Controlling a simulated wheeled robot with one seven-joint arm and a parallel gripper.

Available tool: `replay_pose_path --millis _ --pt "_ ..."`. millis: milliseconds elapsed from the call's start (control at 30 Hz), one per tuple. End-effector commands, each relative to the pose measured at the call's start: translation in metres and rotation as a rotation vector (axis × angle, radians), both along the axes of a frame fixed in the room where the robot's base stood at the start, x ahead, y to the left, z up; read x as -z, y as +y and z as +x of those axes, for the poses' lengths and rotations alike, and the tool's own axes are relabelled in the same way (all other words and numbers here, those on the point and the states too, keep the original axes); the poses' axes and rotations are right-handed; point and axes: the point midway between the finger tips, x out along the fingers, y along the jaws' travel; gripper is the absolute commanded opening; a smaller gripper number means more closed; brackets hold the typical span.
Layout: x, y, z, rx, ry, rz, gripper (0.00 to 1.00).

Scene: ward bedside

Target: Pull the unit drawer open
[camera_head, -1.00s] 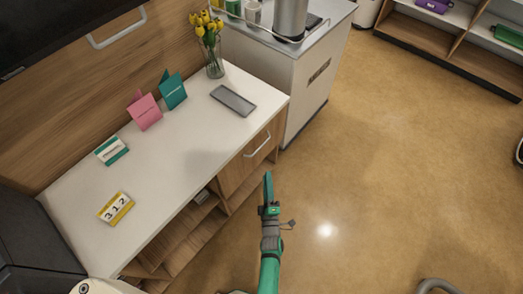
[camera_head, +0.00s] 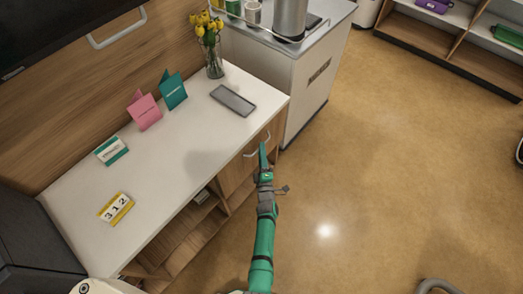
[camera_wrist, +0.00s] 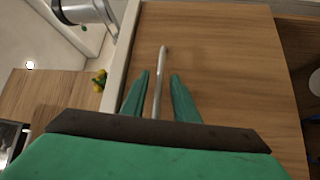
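The unit drawer (camera_head: 233,176) is a wooden front under the white top, at the unit's right end; it looks shut. Its pale bar handle (camera_head: 262,146) is partly hidden behind my gripper (camera_head: 263,150) in the head view. In the wrist view the drawer front (camera_wrist: 225,60) fills the middle. The handle (camera_wrist: 161,72) runs between the two green fingers of my gripper (camera_wrist: 160,78), with a gap on each side. The fingers are open and reach along the handle; whether they touch it cannot be seen.
The white unit top (camera_head: 165,150) holds a grey tray (camera_head: 233,100), a vase of yellow tulips (camera_head: 213,52), cards and a number sign (camera_head: 116,208). Open shelves (camera_head: 185,235) lie left of the drawer. A grey-topped cabinet (camera_head: 300,85) stands beyond.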

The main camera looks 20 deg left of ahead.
Motion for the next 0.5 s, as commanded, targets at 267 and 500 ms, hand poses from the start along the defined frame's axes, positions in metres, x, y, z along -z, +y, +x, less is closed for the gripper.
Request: replay_pose_path --millis 267,500 --pt "-0.001 0.0025 0.005 0.0 0.0 0.001 0.27" --pt "-0.0009 0.0024 0.0048 0.0 0.0 0.001 0.0"
